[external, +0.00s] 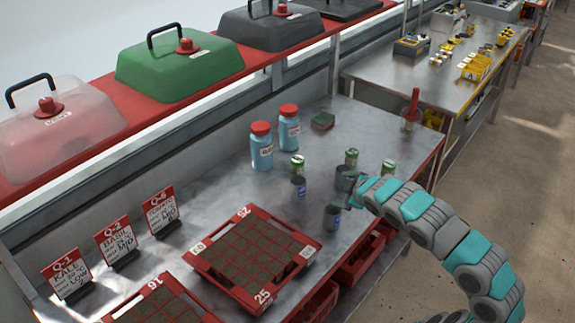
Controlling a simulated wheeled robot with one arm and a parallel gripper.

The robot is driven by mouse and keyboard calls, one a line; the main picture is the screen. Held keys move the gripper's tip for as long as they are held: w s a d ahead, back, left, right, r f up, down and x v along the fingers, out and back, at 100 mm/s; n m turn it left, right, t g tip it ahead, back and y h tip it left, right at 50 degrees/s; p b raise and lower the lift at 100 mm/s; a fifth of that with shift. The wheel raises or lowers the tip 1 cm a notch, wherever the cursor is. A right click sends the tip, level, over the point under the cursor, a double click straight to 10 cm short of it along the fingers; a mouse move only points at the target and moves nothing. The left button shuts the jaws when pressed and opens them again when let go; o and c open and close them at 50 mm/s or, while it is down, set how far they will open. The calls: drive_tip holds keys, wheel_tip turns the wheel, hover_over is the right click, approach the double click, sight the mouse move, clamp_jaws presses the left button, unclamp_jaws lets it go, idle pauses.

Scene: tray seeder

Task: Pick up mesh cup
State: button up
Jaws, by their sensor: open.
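Several small dark grey cups stand on the steel bench. One plain, wider cup (344,178) is just behind my gripper. A cup with a blue label (332,218) stands in front of it, and another blue-labelled cup (299,187) is to the left. At this size I cannot tell which is the mesh cup. My gripper (352,194) is open and low over the bench, between the plain cup and the front blue-labelled cup. It partly overlaps them in the picture, and I cannot tell whether it touches either. No cup is visibly held.
Two blue bottles with red caps (262,148) and a green-red sponge (323,121) are behind. A red seed tray (198,262) lies front left. A red-handled tool (411,112) stands at the right edge.

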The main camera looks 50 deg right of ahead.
drive_tip(key=w+d+f+h+b, duration=0.2)
drive_tip(key=w+d+f, duration=0.2)
drive_tip(key=w+d, duration=0.55)
drive_tip(key=r+m+p, duration=0.1)
drive_tip(key=m+p, duration=0.1)
drive_tip(key=m, duration=0.9)
hover_over(296, 180)
drive_tip(key=s, duration=0.3)
drive_tip(key=shift+w+d+r+t+h, duration=0.1)
drive_tip(key=shift+d+t+h, duration=0.2)
drive_tip(key=shift+d+h, duration=0.15)
drive_tip(key=shift+t+y, duration=0.25)
drive_tip(key=shift+t, duration=0.15)
drive_tip(key=a+f, duration=0.2)
drive_tip(key=f, duration=0.1)
drive_tip(key=a+f+b, duration=0.1)
drive_tip(key=f, duration=0.1)
drive_tip(key=shift+f, duration=0.1)
drive_tip(key=shift+s+f, duration=0.2)
drive_tip(key=shift+x, duration=2.5)
